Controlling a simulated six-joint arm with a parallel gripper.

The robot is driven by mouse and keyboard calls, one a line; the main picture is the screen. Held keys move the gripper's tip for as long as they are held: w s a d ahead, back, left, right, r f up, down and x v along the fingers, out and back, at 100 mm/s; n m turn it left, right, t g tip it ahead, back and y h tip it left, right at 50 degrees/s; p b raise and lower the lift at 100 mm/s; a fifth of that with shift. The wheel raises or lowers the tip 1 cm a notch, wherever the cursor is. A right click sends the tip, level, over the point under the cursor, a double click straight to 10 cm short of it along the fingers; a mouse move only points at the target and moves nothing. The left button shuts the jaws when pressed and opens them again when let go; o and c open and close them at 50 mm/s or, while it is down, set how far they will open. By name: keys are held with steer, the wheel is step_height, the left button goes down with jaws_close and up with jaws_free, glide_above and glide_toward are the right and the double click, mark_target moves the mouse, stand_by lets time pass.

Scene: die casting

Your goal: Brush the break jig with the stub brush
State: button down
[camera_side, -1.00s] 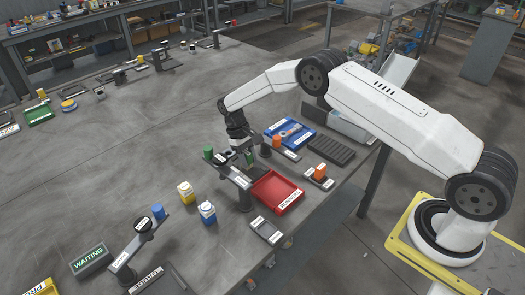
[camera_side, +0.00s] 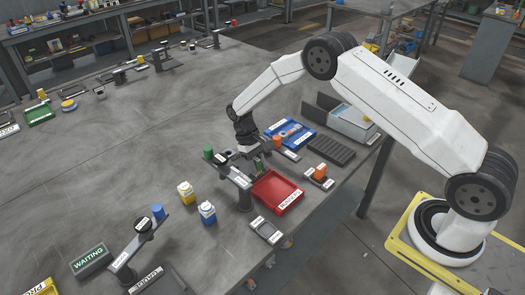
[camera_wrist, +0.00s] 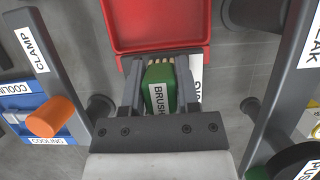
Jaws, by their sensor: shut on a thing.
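My gripper (camera_wrist: 158,66) is shut on the stub brush (camera_wrist: 158,88), a green block labelled BRUSH with pale bristles at its far end. In the side view my gripper (camera_side: 256,162) is low over the bench, beside the break jig (camera_side: 236,177). The jig is a dark stand with a slanted bar, a white label and a green knob. In the wrist view part of the jig (camera_wrist: 290,75) shows at the right edge, its label cut off to "EAK". The brush looks apart from the bar there. Bristle contact with the jig cannot be told.
A red tray (camera_side: 261,194) lies just beyond the brush. A clamp stand (camera_wrist: 50,70) with an orange knob and a blue cooling tray (camera_wrist: 32,102) are on the left in the wrist view. Yellow and blue-capped bottles (camera_side: 207,213) stand near the jig.

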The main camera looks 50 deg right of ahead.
steer(key=shift+s+f, duration=0.2)
steer(key=shift+s, duration=0.4)
step_height(320, 180, up, 8)
stand_by(0.9)
steer(key=shift+a+r, duration=0.1)
steer(key=shift+r, duration=0.05)
stand_by(0.5)
